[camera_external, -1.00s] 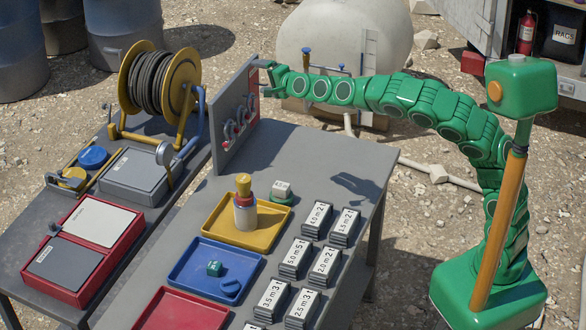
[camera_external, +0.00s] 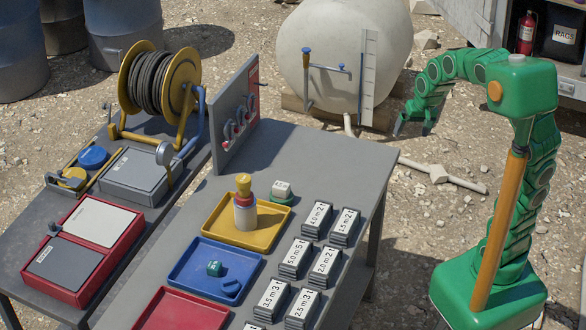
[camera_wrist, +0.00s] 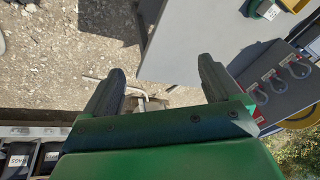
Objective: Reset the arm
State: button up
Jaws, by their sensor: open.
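My gripper (camera_external: 413,127) hangs from the folded green arm, over the gravel to the right of the grey table (camera_external: 290,145). Its fingers point down and are spread apart. In the wrist view my gripper (camera_wrist: 158,85) shows two dark fingers with a wide gap and nothing held between them. Gravel, a table edge and part of a pipe show beyond the fingers.
The table bears a yellow tray (camera_external: 268,236) with a bottle (camera_external: 245,213), a blue tray (camera_external: 190,265), a red tray (camera_external: 165,312) and several labelled blocks (camera_external: 317,220). An upright panel (camera_external: 226,140) stands at its back left. A white tank (camera_external: 330,60) stands behind. Gravel around my gripper is open.

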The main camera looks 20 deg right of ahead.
jog(key=s+d+f+n+g, duration=0.1)
jog(key=s+d, duration=0.3)
jog(key=s, duration=0.9)
jog(key=s+d+f+n+g+h, duration=0.1)
jog(key=s+d+g, duration=0.3)
jog(key=s, duration=0.9)
jog(key=shift+s+d+f, duration=0.15)
jog(key=shift+d+f, duration=0.1)
jog(key=shift+d, duration=0.35)
